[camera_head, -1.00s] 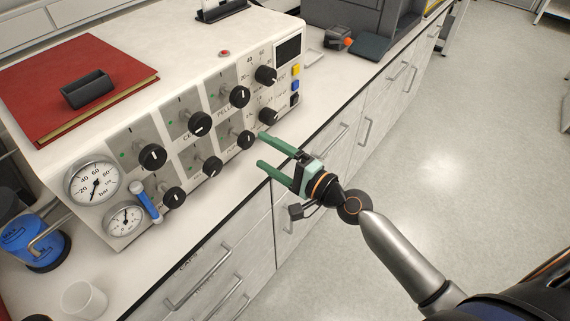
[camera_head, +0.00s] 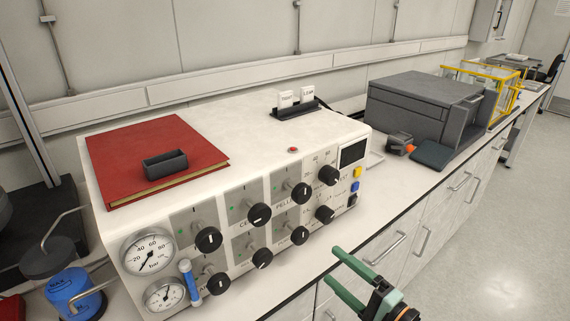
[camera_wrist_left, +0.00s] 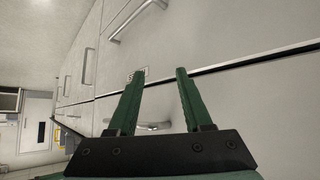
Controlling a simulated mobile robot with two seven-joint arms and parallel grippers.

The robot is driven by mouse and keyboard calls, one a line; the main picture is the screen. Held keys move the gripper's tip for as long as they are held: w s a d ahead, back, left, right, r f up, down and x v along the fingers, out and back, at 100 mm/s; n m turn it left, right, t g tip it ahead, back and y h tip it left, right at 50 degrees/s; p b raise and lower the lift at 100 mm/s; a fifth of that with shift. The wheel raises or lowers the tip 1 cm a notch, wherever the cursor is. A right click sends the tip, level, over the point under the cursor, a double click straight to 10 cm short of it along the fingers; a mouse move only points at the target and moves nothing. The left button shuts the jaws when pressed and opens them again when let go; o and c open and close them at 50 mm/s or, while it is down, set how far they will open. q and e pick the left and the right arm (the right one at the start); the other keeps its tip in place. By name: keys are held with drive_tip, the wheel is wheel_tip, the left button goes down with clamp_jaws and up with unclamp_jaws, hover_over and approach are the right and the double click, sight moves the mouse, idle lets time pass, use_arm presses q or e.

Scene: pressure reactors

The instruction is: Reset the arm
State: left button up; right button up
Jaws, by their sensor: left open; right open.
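My right gripper (camera_head: 341,270) has green fingers and is at the bottom right of the head view. It is open and empty, in front of the bench's drawers and apart from the reactor unit. Its arm is mostly cut off by the lower edge. My left gripper (camera_wrist_left: 158,72) shows only in the left wrist view, with its two green fingers spread and nothing between them. Drawer fronts and a handle lie beyond its fingers. The left arm is not in the head view.
The white reactor control unit (camera_head: 255,130) with black knobs and gauges stands on the bench. A red book (camera_head: 110,155) lies on top. A dark grey box (camera_head: 420,105) stands behind right. Floor (camera_head: 520,220) at right is clear.

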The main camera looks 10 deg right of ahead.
drive_tip(key=s+f+n+g+h+p, duration=0.2)
drive_tip(key=s+f+n+g+h, duration=0.1)
drive_tip(key=s+f+n, duration=0.5)
drive_tip(key=s+f+n+g+h+p, duration=0.2)
drive_tip(key=s+f+n, duration=0.6)
drive_tip(key=f, duration=0.5)
drive_tip(key=shift+s+a+g+h, duration=0.15)
drive_tip(key=shift+s+g+h, duration=0.4)
drive_tip(key=shift+h, duration=0.25)
drive_tip(key=shift+f, duration=0.1)
